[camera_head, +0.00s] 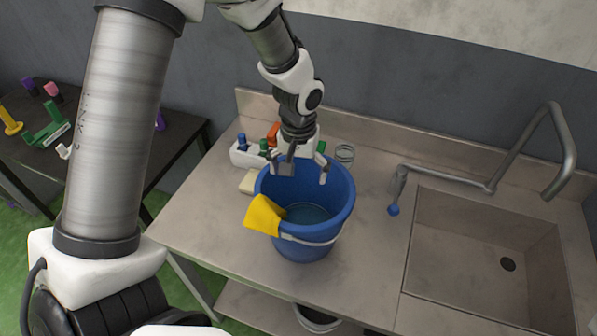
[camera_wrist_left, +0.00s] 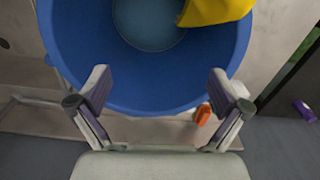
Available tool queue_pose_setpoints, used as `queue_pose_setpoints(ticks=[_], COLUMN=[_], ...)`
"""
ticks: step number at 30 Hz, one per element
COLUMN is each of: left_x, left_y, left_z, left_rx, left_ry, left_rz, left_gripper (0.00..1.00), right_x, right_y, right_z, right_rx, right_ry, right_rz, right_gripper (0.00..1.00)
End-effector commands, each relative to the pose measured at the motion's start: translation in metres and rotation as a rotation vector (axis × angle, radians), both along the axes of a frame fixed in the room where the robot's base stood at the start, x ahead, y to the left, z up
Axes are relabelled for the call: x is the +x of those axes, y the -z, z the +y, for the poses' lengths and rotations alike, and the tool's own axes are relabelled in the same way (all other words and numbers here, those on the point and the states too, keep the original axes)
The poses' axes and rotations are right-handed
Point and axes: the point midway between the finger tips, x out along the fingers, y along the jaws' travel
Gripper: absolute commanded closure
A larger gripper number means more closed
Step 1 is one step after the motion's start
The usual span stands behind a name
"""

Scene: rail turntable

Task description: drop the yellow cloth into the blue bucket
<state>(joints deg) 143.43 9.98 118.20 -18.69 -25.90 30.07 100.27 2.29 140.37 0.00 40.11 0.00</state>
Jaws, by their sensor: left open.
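The blue bucket (camera_head: 305,243) stands upright on the counter, left of the sink, with bluish water or a bluish bottom visible inside. The yellow cloth (camera_head: 262,215) hangs over the bucket's near-left rim, part outside and part inside. In the left wrist view, the bucket (camera_wrist_left: 75,60) fills the upper middle, and the cloth (camera_wrist_left: 215,8) lies over its far rim at the top. My left gripper (camera_head: 306,175) is open and empty, above the bucket's back rim, apart from the cloth. Its two fingers also show in the wrist view (camera_wrist_left: 158,90). My right gripper is not in view.
A white caddy (camera_head: 246,154) with bottles stands behind the bucket to the left, near a pale sponge-like block (camera_head: 248,182). A glass (camera_head: 345,153) stands behind. The faucet (camera_head: 480,185) and sink (camera_head: 475,255) are right. A dark table (camera_head: 90,150) with small objects is left.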

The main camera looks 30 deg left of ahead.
Motion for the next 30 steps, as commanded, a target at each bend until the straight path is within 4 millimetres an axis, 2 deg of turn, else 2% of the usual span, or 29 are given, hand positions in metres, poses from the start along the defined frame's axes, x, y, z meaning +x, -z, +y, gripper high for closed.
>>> queue_pose_setpoints(ticks=[1, 6, 15, 19, 23, 30], left_x=[0.0, 0.0, 0.0, 0.001, 0.001, 0.0], left_y=[-0.012, -0.029, -0.028, -0.038, -0.066, -0.126], left_z=[0.0, 0.0, 0.0, 0.0, 0.0, 0.0], left_rx=[0.0, 0.0, 0.0, 0.001, 0.001, 0.0], left_ry=[0.0, 0.0, 0.0, 0.0, 0.0, -0.001], left_rz=[0.0, 0.0, 0.0, -0.003, -0.007, -0.006], left_gripper=[0.0, 0.0, 0.0, 0.0, 0.0, 0.0], right_x=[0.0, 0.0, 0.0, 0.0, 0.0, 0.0], right_y=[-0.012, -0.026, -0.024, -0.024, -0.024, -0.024], right_z=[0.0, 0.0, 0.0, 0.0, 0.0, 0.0], right_rx=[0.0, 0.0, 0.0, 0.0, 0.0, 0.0], right_ry=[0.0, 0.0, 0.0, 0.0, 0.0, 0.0], right_rz=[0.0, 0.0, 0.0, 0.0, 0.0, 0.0], right_gripper=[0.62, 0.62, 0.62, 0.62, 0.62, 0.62])
